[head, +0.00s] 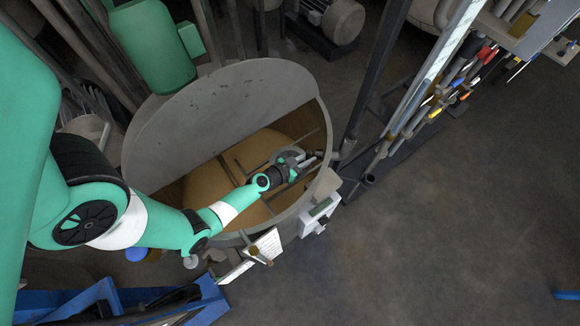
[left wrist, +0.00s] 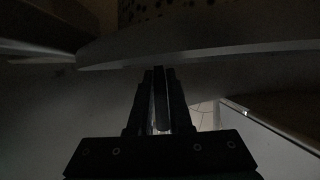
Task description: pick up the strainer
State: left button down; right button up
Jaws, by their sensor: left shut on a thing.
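My left arm reaches into the open round vessel (head: 318,185), and my left gripper (head: 314,157) is inside it near the right wall. A small grey round thing (head: 287,154), which looks like the strainer, shows beside the gripper, partly hidden by it. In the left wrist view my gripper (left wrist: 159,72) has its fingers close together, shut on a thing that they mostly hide. A curved pale rim (left wrist: 200,52) and a dark surface with holes (left wrist: 185,8), likely the strainer, lie just beyond the fingertips. My right gripper is not in view.
The vessel's grey lid (head: 220,110) stands open behind the arm. Thin bars cross the brown vessel interior. A small control box (head: 318,215) is on the vessel's front right side. Pipes and a post (head: 375,70) rise at the right.

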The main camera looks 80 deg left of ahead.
pick_arm(q)
jog(key=shift+r, duration=0.1)
notch_tip(320, 180, up, 10)
jog(key=p, duration=0.9)
